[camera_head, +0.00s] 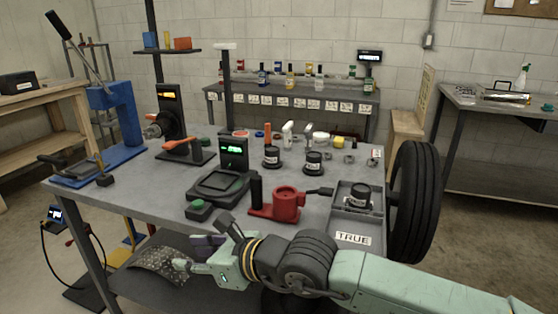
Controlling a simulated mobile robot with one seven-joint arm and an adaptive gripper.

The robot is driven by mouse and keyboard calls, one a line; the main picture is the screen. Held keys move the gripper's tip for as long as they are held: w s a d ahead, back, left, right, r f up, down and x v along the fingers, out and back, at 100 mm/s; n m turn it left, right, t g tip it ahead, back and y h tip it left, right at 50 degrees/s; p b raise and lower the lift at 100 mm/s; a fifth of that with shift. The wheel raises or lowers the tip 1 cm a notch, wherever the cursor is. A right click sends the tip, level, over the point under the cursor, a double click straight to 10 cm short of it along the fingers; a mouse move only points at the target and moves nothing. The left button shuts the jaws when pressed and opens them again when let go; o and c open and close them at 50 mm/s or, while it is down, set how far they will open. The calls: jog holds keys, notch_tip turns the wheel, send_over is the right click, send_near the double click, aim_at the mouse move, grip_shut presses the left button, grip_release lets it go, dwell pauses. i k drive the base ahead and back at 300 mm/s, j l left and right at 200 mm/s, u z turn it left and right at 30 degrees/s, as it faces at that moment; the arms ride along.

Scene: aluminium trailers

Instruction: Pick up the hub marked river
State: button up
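A third hub (358,196) sits in a grey tray (343,222) whose front plate reads TRUE. The labels on the hubs are too small to read, so I cannot tell which is marked river. My gripper (193,253) is at the bench's near edge, pointing left, well apart from every hub. Its fingers look spread, with nothing seen between them.
A red fixture (286,204) and a black scale (218,187) with a green display stand between my gripper and the middle hubs. A tyre (413,202) stands at the bench's right end. A blue press (118,125) is at the left. Small parts line the back.

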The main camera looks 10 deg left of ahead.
aim_at(272, 162)
jog(key=z, duration=0.45)
jog(key=j+z, duration=0.1)
jog(key=z, duration=0.75)
jog(key=j+z, duration=0.1)
jog(key=z, duration=0.8)
jog(key=j+z, duration=0.15)
jog(key=z, duration=0.7)
jog(key=k+j+z, duration=0.1)
jog(key=z, duration=0.35)
jog(key=k+j+z, duration=0.1)
jog(key=z, duration=0.4)
jog(key=k+j+z, duration=0.1)
jog(key=z, duration=0.35)
jog(key=k+z, duration=0.35)
jog(key=k+l+z, duration=0.15)
jog(key=k+z, duration=0.2)
jog(key=k, duration=0.15)
jog(key=k+j+u, duration=0.1)
jog(key=u, duration=0.35)
jog(key=k+j+u, duration=0.1)
jog(key=u, duration=0.75)
jog(key=j+u, duration=0.15)
jog(key=u, duration=0.7)
jog(key=j+u, duration=0.15)
jog(key=u, duration=0.3)
jog(key=j+u, duration=0.1)
jog(key=u, duration=0.35)
jog(key=j+u, duration=0.1)
jog(key=u, duration=0.8)
